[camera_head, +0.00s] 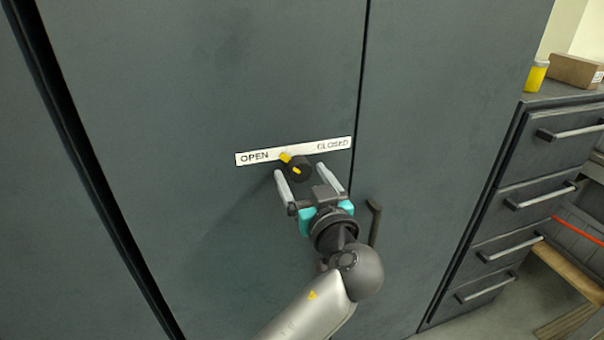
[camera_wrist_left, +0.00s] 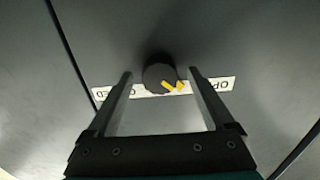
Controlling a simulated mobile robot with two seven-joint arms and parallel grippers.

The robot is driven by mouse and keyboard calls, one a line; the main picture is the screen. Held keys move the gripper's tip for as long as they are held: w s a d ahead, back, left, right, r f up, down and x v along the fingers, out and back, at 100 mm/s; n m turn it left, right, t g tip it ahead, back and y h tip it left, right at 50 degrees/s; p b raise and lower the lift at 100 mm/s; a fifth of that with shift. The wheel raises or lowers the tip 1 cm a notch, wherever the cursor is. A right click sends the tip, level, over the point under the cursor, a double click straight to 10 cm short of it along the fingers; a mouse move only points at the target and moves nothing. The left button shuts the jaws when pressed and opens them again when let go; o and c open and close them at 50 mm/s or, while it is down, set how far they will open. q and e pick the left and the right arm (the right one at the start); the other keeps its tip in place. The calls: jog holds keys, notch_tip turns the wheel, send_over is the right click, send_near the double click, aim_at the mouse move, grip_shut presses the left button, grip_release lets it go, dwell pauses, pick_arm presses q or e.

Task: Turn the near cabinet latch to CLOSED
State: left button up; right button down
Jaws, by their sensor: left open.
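The latch is a round black knob (camera_head: 299,170) with a yellow pointer mark, on the dark grey cabinet door. Behind it a white label strip (camera_head: 265,155) reads OPEN at the left and CLOSED at the right. The yellow mark points up and left, towards the OPEN side. In the left wrist view the knob (camera_wrist_left: 160,76) sits just beyond the fingertips, roughly midway between them, with its yellow mark towards OPEN. My left gripper (camera_head: 299,171) is open, its two fingers either side of the knob's line, with no contact visible. My right gripper is not in view.
A vertical seam (camera_head: 362,80) runs right of the label, and a dark door handle (camera_head: 375,222) stands out below right. A drawer unit (camera_head: 520,165) with bar handles is at the right, carrying a yellow-labelled jar (camera_head: 536,76) and a cardboard box (camera_head: 577,71).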

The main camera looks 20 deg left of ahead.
pick_arm(q)
jog(key=shift+c, duration=0.3)
jog(key=c, duration=1.3)
jog(key=shift+m, duration=0.3)
jog(key=m+p, duration=0.1)
jog(key=m, duration=0.2)
jog(key=shift+r+m+p, duration=0.15)
jog(key=shift+m+p, duration=0.15)
jog(key=shift+p, duration=0.1)
jog(key=m+p, duration=0.2)
jog(key=m, duration=0.2)
jog(key=shift+m, duration=0.3)
jog(key=m+p, duration=0.2)
jog(key=m, duration=0.2)
jog(key=shift+m+p, duration=0.3)
jog(key=shift+p, duration=0.1)
jog(key=shift+m+p, duration=1.35)
jog(key=shift+m, duration=0.85)
